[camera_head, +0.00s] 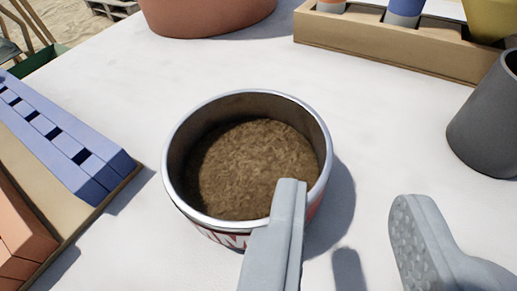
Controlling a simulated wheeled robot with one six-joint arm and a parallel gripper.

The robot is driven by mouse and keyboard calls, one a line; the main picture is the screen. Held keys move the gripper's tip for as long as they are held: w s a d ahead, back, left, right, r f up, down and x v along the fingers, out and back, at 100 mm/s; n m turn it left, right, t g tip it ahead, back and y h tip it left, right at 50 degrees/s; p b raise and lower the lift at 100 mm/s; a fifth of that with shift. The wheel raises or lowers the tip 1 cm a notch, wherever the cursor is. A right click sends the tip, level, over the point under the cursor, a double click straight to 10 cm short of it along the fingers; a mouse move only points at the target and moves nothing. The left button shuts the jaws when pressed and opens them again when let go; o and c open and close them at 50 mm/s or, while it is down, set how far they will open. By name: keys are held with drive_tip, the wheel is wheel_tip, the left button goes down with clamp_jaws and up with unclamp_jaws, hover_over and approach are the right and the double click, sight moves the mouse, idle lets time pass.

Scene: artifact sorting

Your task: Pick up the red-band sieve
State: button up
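A round tin-like vessel (178,165) with a shiny metal rim stands upright on the pale table, near the middle of the view. Red and white markings show low on its near side, and brown grainy matter lies inside. I cannot tell whether it is the red-band sieve; no mesh shows. My gripper (348,215) is open, its two grey fingers wide apart. The left finger overlaps the vessel's near right rim in the picture; I cannot tell whether it touches. The right finger is clear of the vessel, over bare table. Nothing shows held between the fingers.
A wooden box (385,47) at the top right holds pieces with orange, blue and yellow parts. A dark grey cup (485,125) stands at the right edge. A terracotta pot (205,18) is at the back. Blue blocks (60,140) and orange blocks (20,240) lie left.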

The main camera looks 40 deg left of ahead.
sight(330, 159)
drive_tip(key=shift+x, duration=2.6)
drive_tip(key=shift+s+a+f, duration=0.15)
drive_tip(key=shift+f, duration=0.05)
clamp_jaws()
